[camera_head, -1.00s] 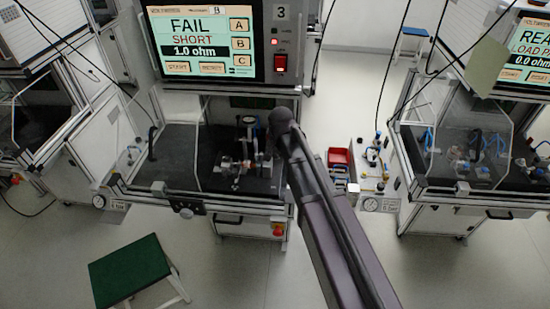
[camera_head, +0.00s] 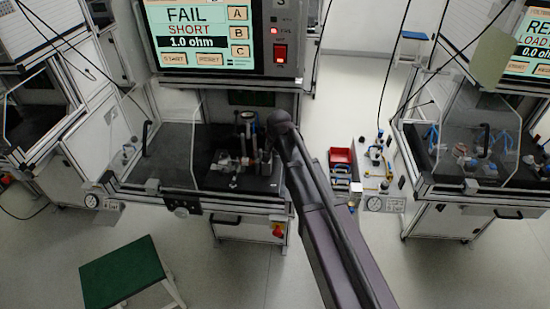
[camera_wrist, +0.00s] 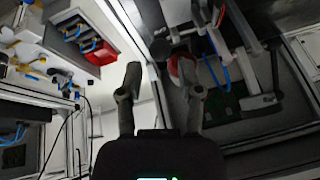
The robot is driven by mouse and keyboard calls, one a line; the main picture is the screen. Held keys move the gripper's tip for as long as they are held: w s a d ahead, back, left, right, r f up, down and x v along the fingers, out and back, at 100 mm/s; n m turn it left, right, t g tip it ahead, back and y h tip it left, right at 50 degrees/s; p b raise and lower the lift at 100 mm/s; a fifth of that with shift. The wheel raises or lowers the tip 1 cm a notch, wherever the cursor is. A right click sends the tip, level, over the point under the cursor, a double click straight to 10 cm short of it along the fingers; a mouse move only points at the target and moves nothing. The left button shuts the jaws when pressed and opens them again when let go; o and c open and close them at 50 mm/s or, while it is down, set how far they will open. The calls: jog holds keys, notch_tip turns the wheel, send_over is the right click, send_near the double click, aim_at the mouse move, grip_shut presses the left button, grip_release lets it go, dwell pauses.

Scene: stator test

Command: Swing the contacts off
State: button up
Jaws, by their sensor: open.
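The test fixture with its contacts (camera_head: 228,163) stands inside the open bench cell, left of my arm's end in the head view. The contacts are too small there to tell their exact position. In the wrist view, a grey mechanism with blue tubes (camera_wrist: 215,62) and a red round part (camera_wrist: 174,66) lies beyond and to the right of my fingers. In the head view my arm hides the gripper. The screen (camera_head: 210,32) above reads FAIL, SHORT, 1.0 ohm.
A red bin (camera_head: 341,157) and small fittings sit on a side shelf to the right. A second bench (camera_head: 470,150) stands farther right. A green-topped stool (camera_head: 123,272) stands on the floor in front.

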aim_at(275, 150)
jog(key=shift+b+x, duration=2.45)
jog(key=shift+x, duration=0.6)
jog(key=shift+w, duration=0.1)
grip_shut()
